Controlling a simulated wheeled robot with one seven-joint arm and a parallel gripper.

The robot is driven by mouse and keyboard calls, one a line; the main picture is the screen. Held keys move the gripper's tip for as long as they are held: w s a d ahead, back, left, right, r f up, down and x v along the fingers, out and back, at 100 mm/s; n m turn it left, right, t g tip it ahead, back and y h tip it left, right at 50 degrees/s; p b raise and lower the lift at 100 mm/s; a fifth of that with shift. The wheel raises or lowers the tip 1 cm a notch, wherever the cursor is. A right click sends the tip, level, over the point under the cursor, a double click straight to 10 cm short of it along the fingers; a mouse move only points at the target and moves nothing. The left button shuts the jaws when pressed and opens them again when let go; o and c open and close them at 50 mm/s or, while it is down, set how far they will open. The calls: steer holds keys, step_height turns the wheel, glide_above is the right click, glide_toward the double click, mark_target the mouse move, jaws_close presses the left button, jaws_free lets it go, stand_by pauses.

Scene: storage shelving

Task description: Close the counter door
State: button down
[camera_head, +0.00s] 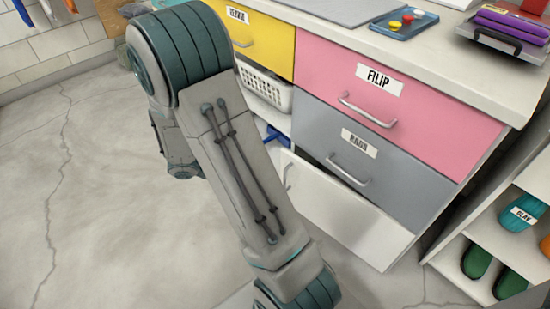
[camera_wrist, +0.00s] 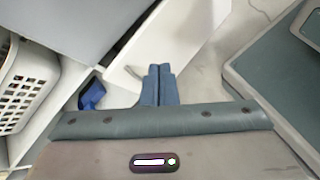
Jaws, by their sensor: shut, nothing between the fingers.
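The white counter door (camera_head: 345,215) is below the grey drawer and stands ajar, its left edge swung out from the counter. Its handle (camera_head: 288,177) is near that left edge. In the wrist view the door (camera_wrist: 178,38) fills the upper middle, with its handle (camera_wrist: 134,72) to the left of my fingers. My gripper (camera_wrist: 160,70) is shut and empty, its blue fingertips over the door's near edge in the picture. I cannot tell whether they touch it. My arm hides the gripper in the head view.
The grey drawer (camera_head: 376,165), pink drawer (camera_head: 400,88) and yellow drawer (camera_head: 260,44) are above. A white basket (camera_head: 265,88) and a blue item (camera_wrist: 92,95) sit in open shelves to the left. A shoe shelf (camera_head: 455,275) stands at right. Floor (camera_head: 95,200) at left is clear.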

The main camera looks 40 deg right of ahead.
steer(key=w+d+f+n+t+h, duration=0.2)
steer(key=w+f+n+h, duration=0.1)
steer(key=w+f+n, duration=0.25)
steer(key=n+t+h, duration=0.1)
steer(key=n+t, duration=0.3)
steer(key=n, duration=0.1)
glide_toward(284, 158)
steer(key=b+x, duration=0.1)
steer(key=x, duration=0.2)
steer(key=b+x, duration=0.2)
steer(key=x, duration=0.1)
steer(key=shift+s+f, duration=0.1)
steer(key=shift+f, duration=0.15)
steer(key=shift+d+r+b, duration=0.1)
steer(key=shift+d+b, duration=0.2)
